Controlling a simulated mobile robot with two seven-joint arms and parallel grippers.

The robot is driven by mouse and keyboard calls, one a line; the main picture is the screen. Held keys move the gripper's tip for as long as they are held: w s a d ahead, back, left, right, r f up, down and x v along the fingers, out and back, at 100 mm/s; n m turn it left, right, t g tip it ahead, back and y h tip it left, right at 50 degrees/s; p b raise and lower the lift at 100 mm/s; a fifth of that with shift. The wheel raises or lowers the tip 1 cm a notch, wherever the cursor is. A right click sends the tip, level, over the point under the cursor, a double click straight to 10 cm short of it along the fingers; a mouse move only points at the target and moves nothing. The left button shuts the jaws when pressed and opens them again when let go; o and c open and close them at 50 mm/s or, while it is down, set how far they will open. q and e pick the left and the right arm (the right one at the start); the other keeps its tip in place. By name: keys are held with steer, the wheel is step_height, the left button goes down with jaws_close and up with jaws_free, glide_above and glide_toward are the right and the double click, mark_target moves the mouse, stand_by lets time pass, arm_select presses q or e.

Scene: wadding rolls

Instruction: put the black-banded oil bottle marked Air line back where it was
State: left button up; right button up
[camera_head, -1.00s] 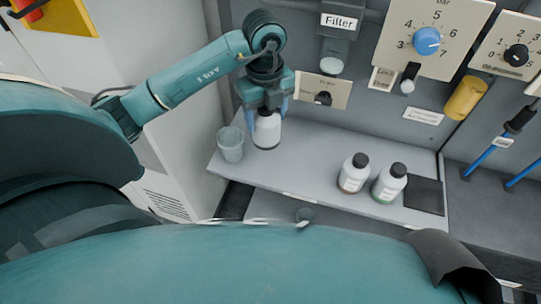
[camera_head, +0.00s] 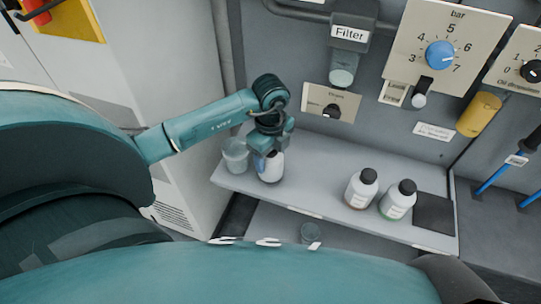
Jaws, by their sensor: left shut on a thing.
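My left gripper (camera_head: 267,148) is shut on a white bottle (camera_head: 271,167) above the left part of the grey shelf (camera_head: 310,180), just right of a clear cup (camera_head: 235,156). The bottle is roughly upright; the gripper hides its top, and I cannot make out its band or label. I cannot tell whether its base touches the shelf. Two white, black-capped bottles stand further right: one with a reddish-brown band (camera_head: 361,189) and one with a green band (camera_head: 397,201). My right gripper is not in view.
A dark square pad (camera_head: 434,214) lies empty at the shelf's right end. The shelf between the held bottle and the banded pair is clear. Behind rises a panel with a filter (camera_head: 342,70), a blue knob (camera_head: 439,55) and a yellow cylinder (camera_head: 479,106).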

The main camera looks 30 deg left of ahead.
arm_select(q)
steer(key=shift+f, duration=0.25)
steer(key=o, duration=1.1)
